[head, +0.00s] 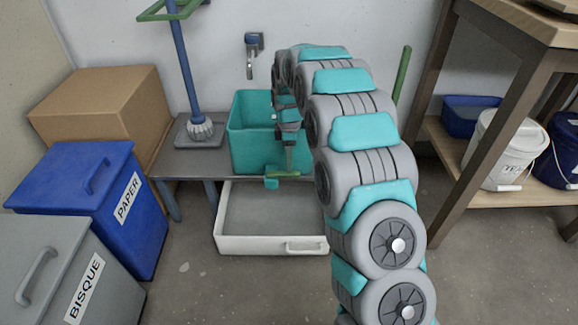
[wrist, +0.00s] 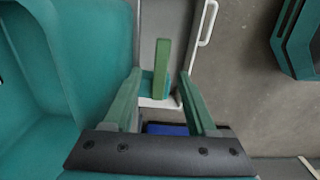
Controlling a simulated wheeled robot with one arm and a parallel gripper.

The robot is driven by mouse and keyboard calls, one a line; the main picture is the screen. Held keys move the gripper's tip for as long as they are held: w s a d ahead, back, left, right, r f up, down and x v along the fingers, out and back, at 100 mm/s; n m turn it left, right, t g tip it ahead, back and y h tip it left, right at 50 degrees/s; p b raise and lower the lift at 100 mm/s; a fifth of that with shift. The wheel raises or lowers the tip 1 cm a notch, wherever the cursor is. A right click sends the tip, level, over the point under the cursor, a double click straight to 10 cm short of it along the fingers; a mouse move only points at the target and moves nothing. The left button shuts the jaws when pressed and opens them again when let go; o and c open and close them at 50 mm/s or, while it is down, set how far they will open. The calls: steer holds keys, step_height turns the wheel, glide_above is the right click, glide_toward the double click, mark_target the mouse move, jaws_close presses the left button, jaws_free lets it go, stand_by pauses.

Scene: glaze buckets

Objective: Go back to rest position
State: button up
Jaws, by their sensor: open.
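My gripper (head: 286,166) points down at the front right of a teal bucket (head: 250,140), above the edge of a white drawer (head: 262,245). In the wrist view my gripper (wrist: 161,78) shows two green fingers spread apart. A short green bar (wrist: 163,56) with a teal block (wrist: 147,88) shows between them, and I cannot tell what it belongs to. The fingers do not visibly press on it. The bucket (wrist: 60,70) fills the left of the wrist view. My arm hides the bucket's right side in the head view.
The bucket stands on a low grey bench (head: 185,163). The PAPER bin (head: 85,195), BISQUE bin (head: 62,275) and a cardboard box (head: 105,105) are left. A wooden shelf (head: 500,198) with buckets is right. Floor is open in front.

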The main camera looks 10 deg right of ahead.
step_height(320, 180, up, 3)
steer(key=shift+r, duration=0.15)
stand_by(0.3)
steer(key=shift+s+r, duration=0.15)
steer(key=s+d+r+m, duration=0.2)
steer(key=s+r+m, duration=0.15)
steer(key=s, duration=0.45)
steer(key=s+d+r+m+p, duration=0.1)
steer(key=s+r+m, duration=0.1)
steer(key=s+r, duration=0.45)
steer(key=s+d+r+m, duration=0.2)
steer(key=s+m, duration=0.1)
steer(key=s, duration=0.6)
steer(key=s+d+m+g+p, duration=0.1)
steer(key=s+m, duration=0.7)
steer(key=s, duration=1.5)
steer(key=shift+s+d+g, duration=0.4)
steer(key=shift+d, duration=0.3)
steer(key=shift+m, duration=0.25)
